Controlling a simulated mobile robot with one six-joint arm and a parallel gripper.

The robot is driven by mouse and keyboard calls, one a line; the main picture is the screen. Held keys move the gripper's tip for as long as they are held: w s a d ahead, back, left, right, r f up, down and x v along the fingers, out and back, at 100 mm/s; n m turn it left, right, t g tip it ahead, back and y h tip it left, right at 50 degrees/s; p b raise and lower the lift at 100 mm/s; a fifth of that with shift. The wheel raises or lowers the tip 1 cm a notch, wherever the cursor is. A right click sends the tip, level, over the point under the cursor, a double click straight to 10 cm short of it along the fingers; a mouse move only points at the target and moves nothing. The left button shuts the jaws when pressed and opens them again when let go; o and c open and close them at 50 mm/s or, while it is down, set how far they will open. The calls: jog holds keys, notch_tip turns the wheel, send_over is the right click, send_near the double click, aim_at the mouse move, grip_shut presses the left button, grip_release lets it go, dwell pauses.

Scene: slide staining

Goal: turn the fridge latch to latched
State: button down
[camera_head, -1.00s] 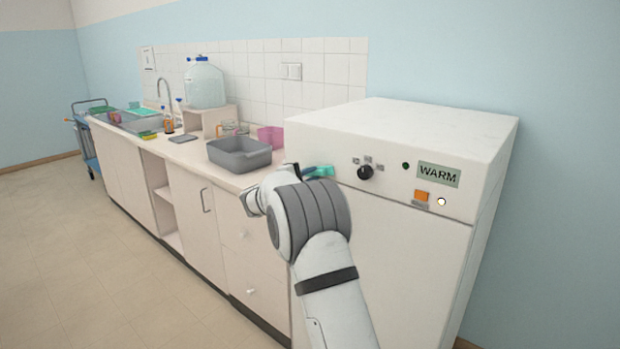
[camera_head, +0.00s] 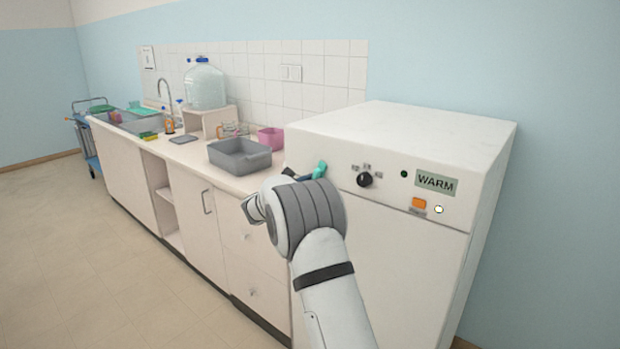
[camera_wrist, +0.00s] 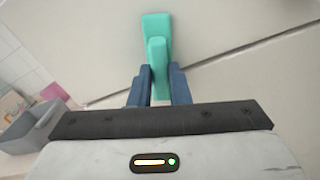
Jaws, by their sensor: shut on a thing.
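The fridge latch is a teal handle (camera_head: 320,170) on the left part of the white fridge's (camera_head: 400,260) front, near the seam under its control panel. In the head view it stands tilted, close to upright. In the wrist view the teal latch (camera_wrist: 156,28) spans the seam, with its lower end between the blue fingers of my gripper (camera_wrist: 158,72). The gripper is shut on the latch. In the head view my wrist hides most of the gripper.
The fridge panel has a black knob (camera_head: 365,180), an orange switch (camera_head: 419,203) and a WARM display (camera_head: 436,183). A grey basin (camera_head: 240,160) and a pink container (camera_head: 271,138) sit on the counter to the left. The floor at left is clear.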

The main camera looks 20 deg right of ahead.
jog(key=shift+n+p, duration=0.95)
jog(key=shift+n, duration=0.75)
jog(key=shift+f, duration=0.15)
jog(key=c, duration=1.4)
grip_release()
jog(key=shift+o, duration=0.2)
jog(key=shift+a, duration=0.1)
jog(key=b+v, duration=0.1)
jog(key=v, duration=0.6)
jog(key=shift+s+a, duration=0.25)
